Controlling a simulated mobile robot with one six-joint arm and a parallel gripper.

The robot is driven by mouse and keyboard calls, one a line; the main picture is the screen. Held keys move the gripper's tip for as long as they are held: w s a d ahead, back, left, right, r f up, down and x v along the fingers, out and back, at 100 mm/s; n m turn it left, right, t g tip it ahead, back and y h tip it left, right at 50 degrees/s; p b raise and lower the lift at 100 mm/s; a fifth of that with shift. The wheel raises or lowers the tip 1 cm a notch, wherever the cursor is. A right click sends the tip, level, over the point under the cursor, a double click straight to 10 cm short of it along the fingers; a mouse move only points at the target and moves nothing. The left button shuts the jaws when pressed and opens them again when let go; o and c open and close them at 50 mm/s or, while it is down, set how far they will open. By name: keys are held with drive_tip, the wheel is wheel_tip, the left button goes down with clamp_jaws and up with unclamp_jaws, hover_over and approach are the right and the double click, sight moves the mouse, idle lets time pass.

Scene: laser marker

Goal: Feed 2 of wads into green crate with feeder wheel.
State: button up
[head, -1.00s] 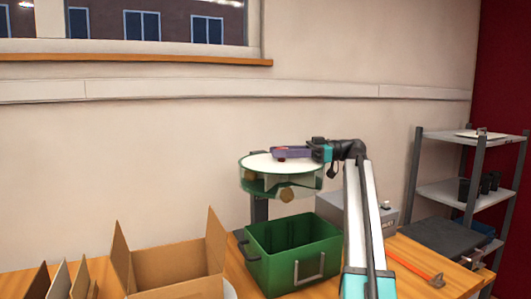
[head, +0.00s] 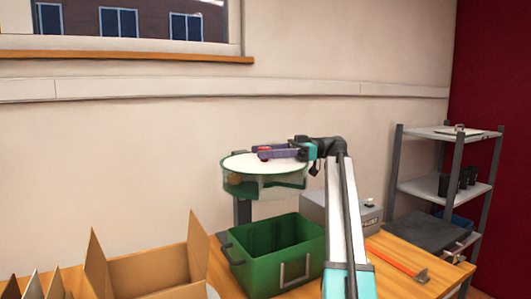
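The feeder wheel (head: 240,163) has a white top, a green rim and compartments below; it stands on a dark post behind the green crate. One brown wad (head: 235,179) shows at its left side. A small red part (head: 264,154), perhaps a knob, is on its top. My gripper (head: 272,153), with purple fingers, reaches in from the right over the wheel's top, its tips at the red part. Whether the fingers are closed on it is too small to tell. The green crate (head: 284,276) stands open in front of and below the wheel. I see no wad in its visible interior; its bottom is partly hidden.
An open cardboard box (head: 150,272) stands left of the crate. A grey machine (head: 340,210) is behind my arm. A hammer (head: 398,260) lies on the wooden table (head: 425,285) at right. A grey shelf (head: 440,186) stands beyond it.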

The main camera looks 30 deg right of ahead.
sight(266, 163)
drive_tip(key=shift+a, duration=0.1)
drive_tip(key=shift+r, duration=0.15)
drive_tip(key=shift+r, duration=1.65)
drive_tip(key=shift+s+a, duration=0.25)
drive_tip(key=shift+s, duration=0.35)
drive_tip(key=shift+s+a, duration=0.25)
drive_tip(key=shift+s, duration=0.35)
drive_tip(key=s+a, duration=0.1)
drive_tip(key=s, duration=0.1)
drive_tip(key=s+a, duration=0.1)
drive_tip(key=s, duration=0.1)
drive_tip(key=s+a, duration=0.1)
drive_tip(key=s, duration=0.2)
drive_tip(key=shift+s+r, duration=0.1)
drive_tip(key=shift+r, duration=0.3)
drive_tip(key=shift+s+a+r+b, duration=0.1)
drive_tip(key=shift+s+a+b, duration=0.25)
drive_tip(key=shift+s+b, duration=0.5)
drive_tip(key=shift+s+a+r+b, duration=0.1)
drive_tip(key=shift+s+a+b, duration=0.2)
drive_tip(key=shift+s+b, duration=0.55)
drive_tip(key=shift+s+a+r+b, duration=0.1)
drive_tip(key=shift+s+a+b, duration=0.25)
drive_tip(key=shift+s+b, duration=0.5)
